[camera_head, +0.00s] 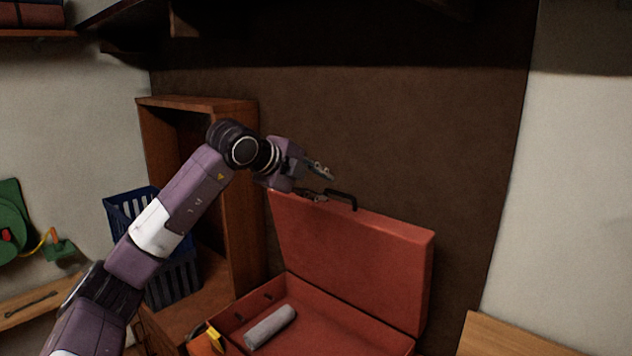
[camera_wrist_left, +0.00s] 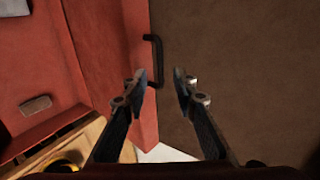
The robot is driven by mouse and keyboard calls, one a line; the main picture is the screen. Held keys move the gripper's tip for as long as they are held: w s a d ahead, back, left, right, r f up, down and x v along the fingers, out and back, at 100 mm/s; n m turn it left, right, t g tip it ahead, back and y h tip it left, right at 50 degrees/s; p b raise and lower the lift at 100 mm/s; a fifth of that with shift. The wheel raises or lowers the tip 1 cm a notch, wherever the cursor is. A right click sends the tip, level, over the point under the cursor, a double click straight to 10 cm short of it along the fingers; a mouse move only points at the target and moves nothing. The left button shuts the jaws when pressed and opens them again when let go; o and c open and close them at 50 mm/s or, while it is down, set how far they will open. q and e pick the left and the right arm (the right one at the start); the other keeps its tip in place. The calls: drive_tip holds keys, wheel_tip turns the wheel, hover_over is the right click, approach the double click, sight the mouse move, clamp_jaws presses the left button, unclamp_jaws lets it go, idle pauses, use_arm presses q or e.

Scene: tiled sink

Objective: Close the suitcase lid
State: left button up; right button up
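The red suitcase (camera_head: 355,325) stands open in the head view. Its lid (camera_head: 350,255) is raised, tilted back near the brown wall. A black handle (camera_head: 342,196) is on the lid's top edge. My left gripper (camera_head: 322,172) is just above the lid's top edge, left of the handle. The lid's red edge (camera_wrist_left: 135,60) is on the left there. Whether a finger touches the lid is unclear. My right gripper is not in view.
A grey rolled item (camera_head: 270,326) lies in the suitcase, with a yellow item (camera_head: 210,340) by its left edge. A wooden cabinet (camera_head: 245,200) stands behind on the left, with blue and dark baskets (camera_head: 125,205). The brown wall (camera_head: 400,130) is close behind the lid.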

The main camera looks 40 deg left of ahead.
sight(338, 194)
use_arm(q)
drive_tip(key=shift+p+x, duration=0.6)
drive_tip(key=shift+x, duration=3.7)
drive_tip(key=shift+w+d+f, duration=0.1)
drive_tip(key=shift+d, duration=0.05)
clamp_jaws()
drive_tip(key=shift+f, duration=0.15)
